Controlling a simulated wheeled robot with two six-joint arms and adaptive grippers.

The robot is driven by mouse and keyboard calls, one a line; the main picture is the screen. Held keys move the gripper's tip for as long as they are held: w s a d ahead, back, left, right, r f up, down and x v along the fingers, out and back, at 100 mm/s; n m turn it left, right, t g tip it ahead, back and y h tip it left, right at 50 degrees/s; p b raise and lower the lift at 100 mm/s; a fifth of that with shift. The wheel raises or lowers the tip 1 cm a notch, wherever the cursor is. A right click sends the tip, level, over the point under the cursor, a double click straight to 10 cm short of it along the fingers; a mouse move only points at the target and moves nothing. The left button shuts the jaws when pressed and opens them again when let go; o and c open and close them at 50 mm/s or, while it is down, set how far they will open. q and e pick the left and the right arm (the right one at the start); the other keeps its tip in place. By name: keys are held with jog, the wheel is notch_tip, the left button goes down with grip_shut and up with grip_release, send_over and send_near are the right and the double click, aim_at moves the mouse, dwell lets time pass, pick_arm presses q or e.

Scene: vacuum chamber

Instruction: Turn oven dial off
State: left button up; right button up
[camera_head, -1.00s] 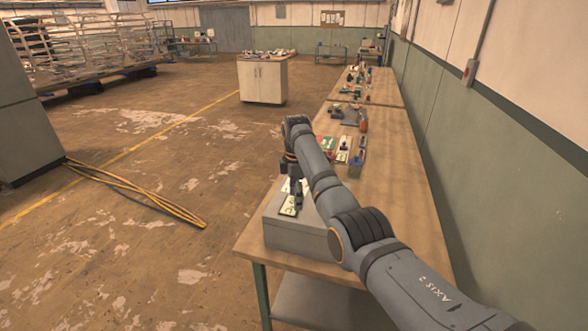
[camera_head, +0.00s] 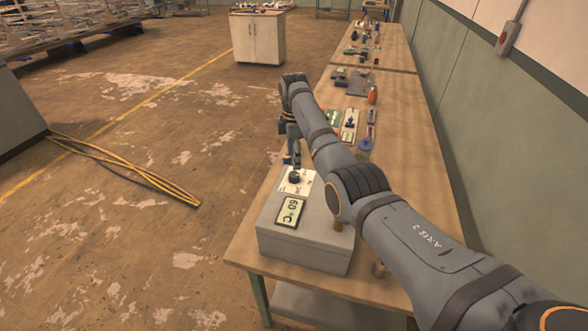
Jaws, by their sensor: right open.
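The oven is a grey box (camera_head: 308,252) on the near end of the wooden workbench. Its top bears a small display (camera_head: 289,212) reading 60 °C and a white plate with a black dial (camera_head: 294,177). My right arm reaches in from the lower right over the bench. My right gripper (camera_head: 292,160) points down just above the dial and is open. Whether its fingers touch the dial cannot be told. My left gripper is not in view.
The workbench (camera_head: 400,150) runs back along the green wall, with tools, an orange bottle (camera_head: 372,94) and small parts beyond the oven. A white cabinet (camera_head: 257,38) stands farther back. Yellow cables (camera_head: 130,173) lie on the open floor at left.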

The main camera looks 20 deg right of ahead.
aim_at(294, 174)
jog(key=f, duration=0.2)
jog(key=w+f, duration=0.1)
jog(key=f, duration=0.1)
jog(key=shift+d+f+p, duration=0.15)
jog(key=shift+f+p, duration=0.1)
jog(key=shift+p, duration=0.1)
notch_tip(294, 174, down, 3)
jog(key=shift+w+d+r, duration=0.1)
jog(key=shift+f, duration=0.2)
jog(key=shift+s+f, duration=0.1)
jog(key=shift+s, duration=0.15)
jog(key=shift+w, duration=0.1)
jog(key=shift+c, duration=0.7)
jog(key=c, duration=1)
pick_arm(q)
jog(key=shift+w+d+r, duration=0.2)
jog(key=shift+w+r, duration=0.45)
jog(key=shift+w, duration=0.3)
pick_arm(e)
jog(key=shift+c, duration=0.2)
